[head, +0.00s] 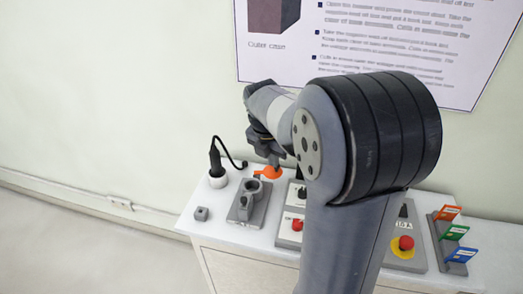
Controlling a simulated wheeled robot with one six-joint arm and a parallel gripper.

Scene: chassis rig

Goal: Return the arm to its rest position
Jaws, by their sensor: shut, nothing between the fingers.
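My arm rises through the middle of the head view and bends over the white bench. My gripper (277,156) is at the far end of the arm, pointing down above the back of the bench. It is small in the picture and partly covered by my own wrist. The fingers look dark and hold nothing that I can make out. An orange part (268,172) shows just below and beside the fingers; I cannot tell whether they touch it.
A poster (375,40) hangs behind. Free floor lies left.

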